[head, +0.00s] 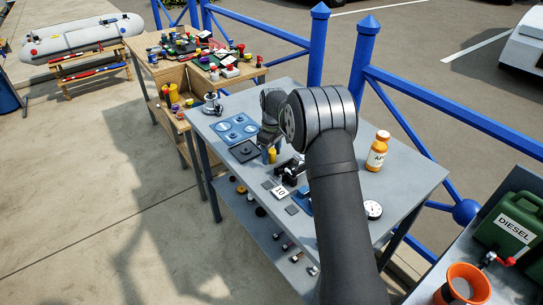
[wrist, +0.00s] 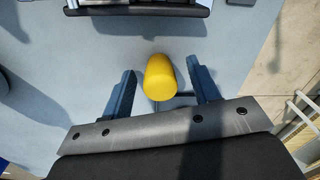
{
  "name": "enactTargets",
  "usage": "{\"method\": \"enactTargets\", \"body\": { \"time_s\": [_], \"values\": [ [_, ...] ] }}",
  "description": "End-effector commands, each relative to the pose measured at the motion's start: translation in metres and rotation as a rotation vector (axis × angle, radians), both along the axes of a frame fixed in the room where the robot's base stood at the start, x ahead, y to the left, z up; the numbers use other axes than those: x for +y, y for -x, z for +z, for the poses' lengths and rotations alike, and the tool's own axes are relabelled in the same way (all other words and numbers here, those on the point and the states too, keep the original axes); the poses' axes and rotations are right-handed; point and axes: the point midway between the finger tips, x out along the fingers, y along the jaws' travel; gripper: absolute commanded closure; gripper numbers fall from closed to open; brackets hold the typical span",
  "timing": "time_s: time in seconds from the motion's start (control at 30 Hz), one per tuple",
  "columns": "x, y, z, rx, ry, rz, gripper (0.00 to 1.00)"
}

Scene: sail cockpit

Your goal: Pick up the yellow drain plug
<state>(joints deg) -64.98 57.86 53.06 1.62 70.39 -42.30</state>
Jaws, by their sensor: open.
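The yellow drain plug (wrist: 160,78) stands on the blue-grey tabletop (wrist: 235,28) in the wrist view. It lies between the two blue fingers of my gripper (wrist: 158,86), with a gap on each side. My gripper is open and does not hold it. In the head view the yellow plug (head: 272,154) shows small beside the blue fingers of my gripper (head: 267,154), and my arm hides part of the table around it.
Black and blue parts (head: 290,170) lie close to the plug, with a dark edge at the top in the wrist view. A black square plate (head: 245,151) and a blue plate (head: 236,129) lie left. An orange-and-white bottle (head: 377,152) stands right.

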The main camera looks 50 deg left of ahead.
Motion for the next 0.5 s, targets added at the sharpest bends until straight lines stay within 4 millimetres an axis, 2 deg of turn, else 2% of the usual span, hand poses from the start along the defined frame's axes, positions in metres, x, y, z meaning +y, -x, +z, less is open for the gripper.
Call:
{"method": "enactTargets", "body": {
  "time_s": [0.03,0.23,0.27,0.5],
  "values": [
    [0.0,0.0,0.0001,0.0,0.0,0.0,0.5],
    [0.0,0.0,0.0003,0.0,0.0,0.0,0.9],
    [0.0,0.0,0.0004,0.0,0.0,0.0,0.92],
    [0.0001,0.0,0.0009,0.0,0.0,0.0,0.92]
  ]
}}
